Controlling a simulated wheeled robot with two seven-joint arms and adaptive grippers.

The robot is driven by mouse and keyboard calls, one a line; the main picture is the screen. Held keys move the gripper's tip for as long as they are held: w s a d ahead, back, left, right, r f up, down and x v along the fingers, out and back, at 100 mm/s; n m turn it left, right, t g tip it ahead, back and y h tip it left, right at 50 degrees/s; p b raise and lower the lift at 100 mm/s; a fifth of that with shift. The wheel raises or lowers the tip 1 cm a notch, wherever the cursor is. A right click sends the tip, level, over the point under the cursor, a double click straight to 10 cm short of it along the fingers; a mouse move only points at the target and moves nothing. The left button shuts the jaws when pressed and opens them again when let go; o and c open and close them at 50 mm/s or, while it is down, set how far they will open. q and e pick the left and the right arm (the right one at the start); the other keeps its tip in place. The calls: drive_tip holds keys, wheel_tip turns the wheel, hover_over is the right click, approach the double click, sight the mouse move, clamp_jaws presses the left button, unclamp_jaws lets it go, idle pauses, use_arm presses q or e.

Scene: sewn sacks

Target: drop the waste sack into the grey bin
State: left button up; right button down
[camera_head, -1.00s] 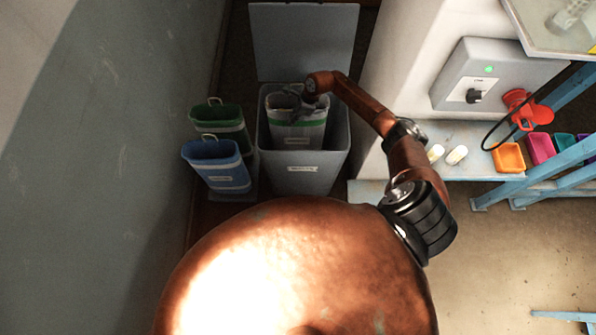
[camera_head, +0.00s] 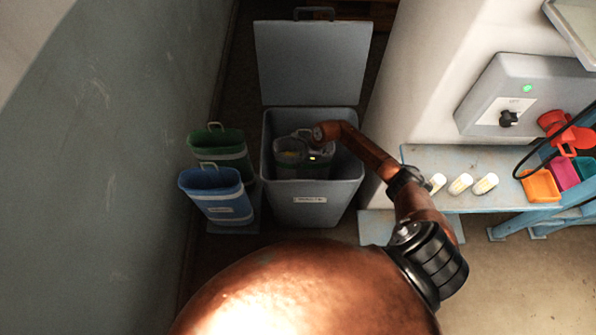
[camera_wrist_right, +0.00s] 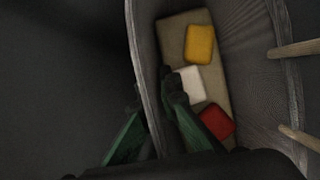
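The grey bin (camera_head: 313,192) stands open at the middle of the head view. The waste sack (camera_head: 287,170) sits deep inside it, in shadow, its mouth well below the bin's rim. My right gripper (camera_head: 307,138) reaches into the bin at the sack's mouth. In the wrist view its green-padded fingers (camera_wrist_right: 152,88) straddle the sack's wall (camera_wrist_right: 139,45), one outside and one inside, and stand apart with a gap beside the wall. Yellow, white and red items lie at the sack's bottom. The sack's base is hidden. My left gripper is out of view.
The bin's lid (camera_head: 312,65) stands up behind it. A blue container (camera_head: 215,195) and a green container (camera_head: 222,150) stand close on the left, by the wall. A blue bench (camera_head: 425,158) with several white-and-yellow cylinders and coloured trays is on the right.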

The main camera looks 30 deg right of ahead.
sight(295, 172)
wheel_tip(295, 172, down, 5)
drive_tip(key=b, duration=0.2)
drive_tip(key=shift+w+r+b, duration=0.15)
drive_tip(key=shift+b, duration=0.25)
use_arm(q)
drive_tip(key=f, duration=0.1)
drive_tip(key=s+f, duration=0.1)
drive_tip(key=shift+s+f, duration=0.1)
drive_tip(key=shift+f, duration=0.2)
use_arm(e)
drive_tip(key=shift+d+r, duration=0.1)
drive_tip(key=shift+r, duration=0.1)
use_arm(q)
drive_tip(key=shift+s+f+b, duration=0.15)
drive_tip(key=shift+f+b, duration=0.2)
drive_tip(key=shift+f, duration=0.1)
use_arm(e)
drive_tip(key=shift+f, duration=0.5)
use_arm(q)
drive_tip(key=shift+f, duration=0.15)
use_arm(e)
drive_tip(key=shift+f, duration=0.2)
drive_tip(key=c, duration=2.2)
unclamp_jaws()
drive_tip(key=shift+o, duration=0.2)
drive_tip(key=shift+r, duration=0.1)
